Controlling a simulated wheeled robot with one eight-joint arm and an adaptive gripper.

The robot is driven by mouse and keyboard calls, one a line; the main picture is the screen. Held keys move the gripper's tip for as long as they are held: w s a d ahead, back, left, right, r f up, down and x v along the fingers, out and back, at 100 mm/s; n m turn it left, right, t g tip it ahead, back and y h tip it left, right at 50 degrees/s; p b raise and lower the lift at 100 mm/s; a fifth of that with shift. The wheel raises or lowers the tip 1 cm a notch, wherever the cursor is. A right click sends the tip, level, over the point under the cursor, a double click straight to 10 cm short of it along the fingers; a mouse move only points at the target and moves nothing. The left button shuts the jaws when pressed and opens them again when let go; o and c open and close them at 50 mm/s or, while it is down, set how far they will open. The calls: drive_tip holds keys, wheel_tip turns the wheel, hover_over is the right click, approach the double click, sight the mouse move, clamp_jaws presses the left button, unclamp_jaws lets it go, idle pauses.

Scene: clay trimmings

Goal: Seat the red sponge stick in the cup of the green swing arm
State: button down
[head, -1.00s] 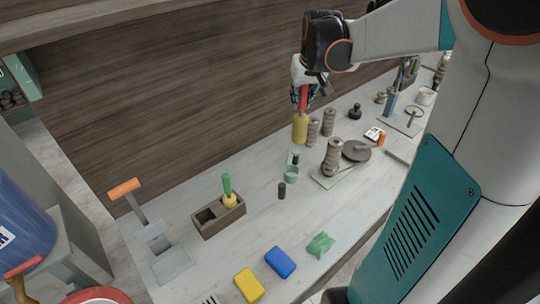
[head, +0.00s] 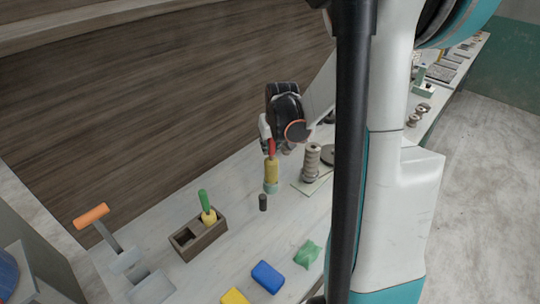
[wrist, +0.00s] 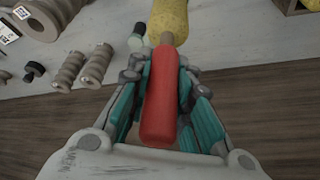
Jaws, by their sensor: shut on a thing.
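My gripper (head: 268,143) is shut on the red handle of the sponge stick (head: 271,150), which hangs upright with its yellow sponge end down. In the head view the sponge's lower end meets the pale green cup (head: 270,188); I cannot tell whether it is inside or just above or in front of it. In the wrist view the red handle (wrist: 160,95) lies between the fingers (wrist: 160,78), and the yellow sponge (wrist: 168,18) points away and leaves the top edge. The swing arm is mostly hidden; a small green and dark post (wrist: 138,36) shows beside the sponge.
A dark short peg (head: 263,203) stands just in front of the cup. A wooden box (head: 208,240) holds a green-handled sponge stick (head: 204,200). Ribbed clay rolls (head: 312,160) stand to the right. Blue (head: 267,277) and green (head: 307,254) pieces lie at the front edge.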

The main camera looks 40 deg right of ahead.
sight(270, 153)
drive_tip(key=shift+f+b, duration=0.4)
drive_tip(key=shift+f, duration=1.6)
drive_tip(key=c, duration=1.9)
unclamp_jaws()
drive_tip(key=shift+f, duration=0.1)
drive_tip(key=o, duration=0.5)
drive_tip(key=shift+c, duration=0.2)
drive_tip(key=p+v, duration=0.2)
drive_tip(key=v, duration=1)
drive_tip(key=shift+r, duration=0.2)
